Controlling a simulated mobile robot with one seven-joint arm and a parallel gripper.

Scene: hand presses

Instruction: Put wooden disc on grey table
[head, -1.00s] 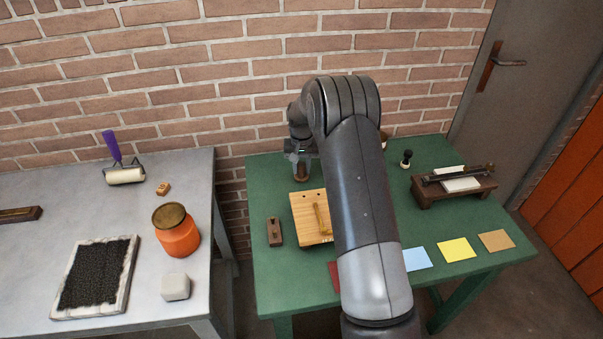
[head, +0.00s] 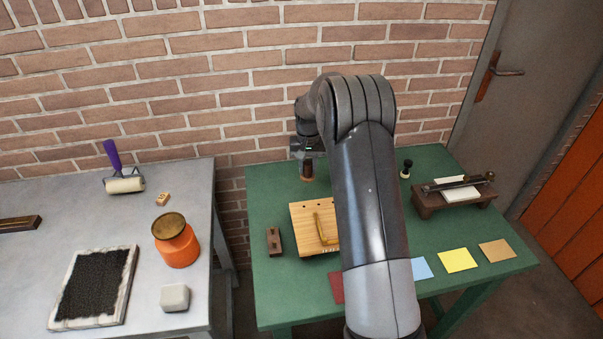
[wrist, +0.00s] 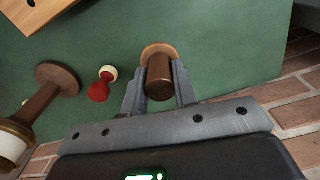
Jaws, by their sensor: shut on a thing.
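My gripper (wrist: 158,92) is shut on a dark brown wooden cylinder with a paler tan round disc at its far end; I take this for the wooden disc (wrist: 158,50). In the head view my gripper (head: 307,158) holds it (head: 307,171) upright near the back edge of the green table. Whether it touches the tabletop I cannot tell. The grey table (head: 110,225) stands on the left, apart from my gripper.
The grey table holds a roller (head: 124,184), small wooden block (head: 163,199), orange jar (head: 178,248), black slab (head: 92,288) and pale grey block (head: 174,298). Between them is bare top. The green table (head: 280,305) holds a wooden board (head: 312,240) and small press (head: 455,196). A brick wall is behind.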

